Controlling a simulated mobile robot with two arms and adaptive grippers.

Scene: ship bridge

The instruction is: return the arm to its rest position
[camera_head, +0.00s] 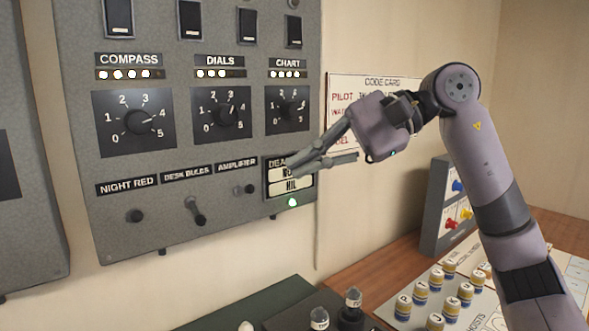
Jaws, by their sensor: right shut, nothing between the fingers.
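My right arm (490,180) comes in from the lower right and bends at the top. Its gripper (305,168) points left, in front of the lower right part of the grey wall panel (230,225). The gripper is shut and empty. Its fingertips overlap the label plate at the panel's lower right in the picture and hide part of its lettering; I cannot tell whether they touch it. A green light (292,202) glows just below that plate. My left gripper is not in view.
The panel carries COMPASS (134,119), DIALS and CHART knobs and small toggles. A code card (345,115) hangs on the wall behind my gripper. Below stand several labelled pegs (420,292) on a board and a grey box (437,210) with coloured knobs. Open air lies between the panel and the desk.

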